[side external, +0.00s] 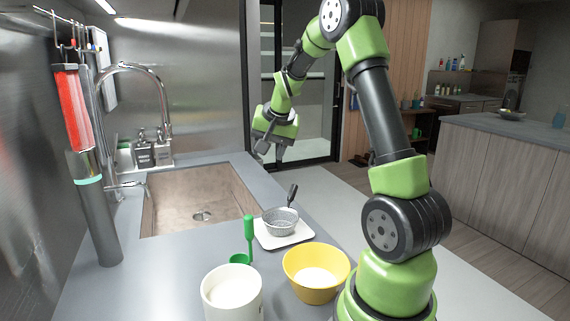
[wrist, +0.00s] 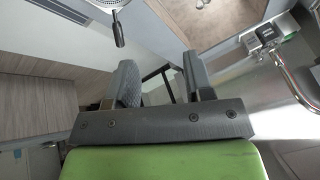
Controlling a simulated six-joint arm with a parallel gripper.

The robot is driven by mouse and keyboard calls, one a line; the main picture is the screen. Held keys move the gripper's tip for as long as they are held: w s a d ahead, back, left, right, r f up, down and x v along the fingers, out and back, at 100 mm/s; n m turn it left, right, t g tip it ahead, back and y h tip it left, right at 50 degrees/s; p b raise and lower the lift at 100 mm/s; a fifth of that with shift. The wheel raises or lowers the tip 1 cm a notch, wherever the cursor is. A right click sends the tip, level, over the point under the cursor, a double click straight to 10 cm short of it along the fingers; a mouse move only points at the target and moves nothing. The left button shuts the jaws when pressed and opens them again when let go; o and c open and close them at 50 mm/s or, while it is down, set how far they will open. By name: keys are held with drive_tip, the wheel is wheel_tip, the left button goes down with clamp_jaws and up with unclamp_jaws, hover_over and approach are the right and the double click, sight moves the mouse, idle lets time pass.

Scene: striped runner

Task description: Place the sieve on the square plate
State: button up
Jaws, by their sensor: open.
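The sieve (side external: 281,222) is a grey metal mesh bowl with a dark handle that points up and slightly right. In the side view it appears to rest on the white square plate (side external: 298,236), which lies on the counter beside the sink. The sieve also shows at the top of the wrist view (wrist: 115,8), cut off by the edge, with its dark handle towards me. My gripper (side external: 270,148) is raised away from the sieve, beyond it in the side view. Its two fingers also show in the wrist view (wrist: 158,78), spread apart with nothing between them.
A yellow bowl (side external: 317,284) with pale contents, a white container (side external: 231,306) and a green long-handled tool (side external: 249,232) stand at the near end of the counter. The sink (side external: 205,214) with its tall faucet (side external: 163,92) is left of the plate. Air around my gripper looks clear.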

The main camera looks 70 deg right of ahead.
drive_tip(key=a+r+n+t+y, duration=0.1)
drive_tip(key=a+r+n, duration=0.15)
drive_tip(key=a, duration=0.35)
drive_tip(key=a+r+n, duration=0.1)
drive_tip(key=a+r, duration=0.2)
drive_tip(key=a, duration=0.2)
drive_tip(key=s+a+r+n+t+y, duration=0.1)
drive_tip(key=s+a+n+y, duration=0.3)
drive_tip(key=s+a, duration=1)
drive_tip(key=a+r+n, duration=0.1)
drive_tip(key=a+n, duration=0.1)
drive_tip(key=a, duration=0.1)
drive_tip(key=shift+s+t, duration=0.25)
drive_tip(key=shift+t, duration=0.15)
drive_tip(key=shift+r+n, duration=0.1)
drive_tip(key=shift+n, duration=0.15)
